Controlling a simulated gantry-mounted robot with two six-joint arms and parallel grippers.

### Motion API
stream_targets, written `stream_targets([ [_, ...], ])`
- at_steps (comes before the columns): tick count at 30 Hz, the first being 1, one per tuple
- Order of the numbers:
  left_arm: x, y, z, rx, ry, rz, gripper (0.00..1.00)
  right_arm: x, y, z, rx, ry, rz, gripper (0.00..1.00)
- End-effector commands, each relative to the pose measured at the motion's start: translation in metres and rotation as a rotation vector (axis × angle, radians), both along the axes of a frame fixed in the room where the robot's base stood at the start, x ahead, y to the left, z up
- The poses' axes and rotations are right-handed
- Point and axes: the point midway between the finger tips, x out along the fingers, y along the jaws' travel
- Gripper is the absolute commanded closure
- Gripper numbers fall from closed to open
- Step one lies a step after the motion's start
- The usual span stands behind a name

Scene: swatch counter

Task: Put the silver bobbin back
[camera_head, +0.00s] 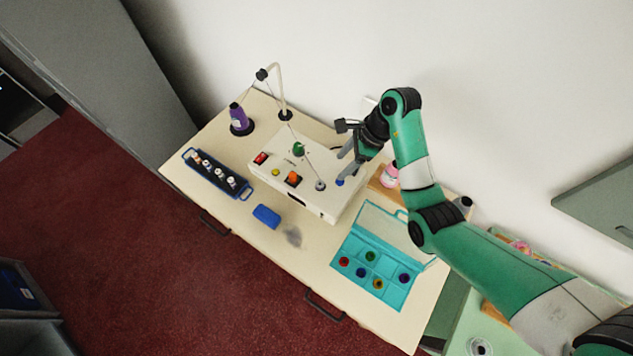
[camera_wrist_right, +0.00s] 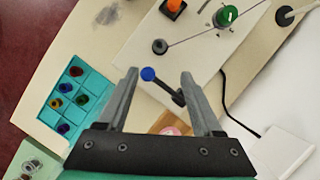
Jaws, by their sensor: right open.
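A small grey-silver bobbin (camera_head: 320,185) sits on top of the cream winding machine (camera_head: 318,203), near its right end, with a thread running to it. It also shows in the right wrist view (camera_wrist_right: 160,46). Beside it is a lever with a blue knob (camera_head: 340,182). My right gripper (camera_head: 346,164) is open above this end of the machine; in the wrist view the blue knob (camera_wrist_right: 148,74) appears between its fingers, and the bobbin lies beyond. An open turquoise case (camera_head: 400,299) holds several coloured bobbins in compartments. My left gripper is not in view.
A dark blue tray (camera_head: 218,183) of small spools, a purple thread cone (camera_head: 238,116) and a blue block (camera_head: 267,216) stand to the left. A curved thread stand (camera_head: 282,88) rises behind the machine. A pink-and-white item (camera_head: 390,176) is by my right arm.

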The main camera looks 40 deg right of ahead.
Motion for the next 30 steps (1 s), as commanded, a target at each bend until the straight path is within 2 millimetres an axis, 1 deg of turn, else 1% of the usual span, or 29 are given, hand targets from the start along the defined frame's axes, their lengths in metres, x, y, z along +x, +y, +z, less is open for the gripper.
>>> stream_targets([
  [6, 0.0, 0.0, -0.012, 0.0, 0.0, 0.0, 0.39, 0.01, 0.012, -0.04, 0.003, 0.003, 0.003, 0.33],
  [9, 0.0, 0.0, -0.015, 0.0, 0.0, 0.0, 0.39, 0.015, 0.016, -0.053, 0.001, 0.001, 0.002, 0.33],
  [15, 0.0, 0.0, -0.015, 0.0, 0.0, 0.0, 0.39, 0.018, 0.018, -0.058, -0.001, -0.001, 0.002, 0.33],
  [17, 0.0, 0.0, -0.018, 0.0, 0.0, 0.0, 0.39, 0.019, 0.021, -0.063, 0.001, 0.001, 0.003, 0.33],
  [21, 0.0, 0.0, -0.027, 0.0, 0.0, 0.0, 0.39, 0.029, 0.032, -0.084, 0.002, 0.002, 0.004, 0.33],
  [24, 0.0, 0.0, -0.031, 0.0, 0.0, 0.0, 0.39, 0.033, 0.036, -0.098, 0.002, 0.002, 0.002, 0.33],
  [27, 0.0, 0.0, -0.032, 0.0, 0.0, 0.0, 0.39, 0.035, 0.038, -0.102, 0.0, 0.0, 0.002, 0.33],
  [30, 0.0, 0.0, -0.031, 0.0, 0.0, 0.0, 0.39, 0.036, 0.037, -0.102, 0.0, -0.001, 0.002, 0.33],
])
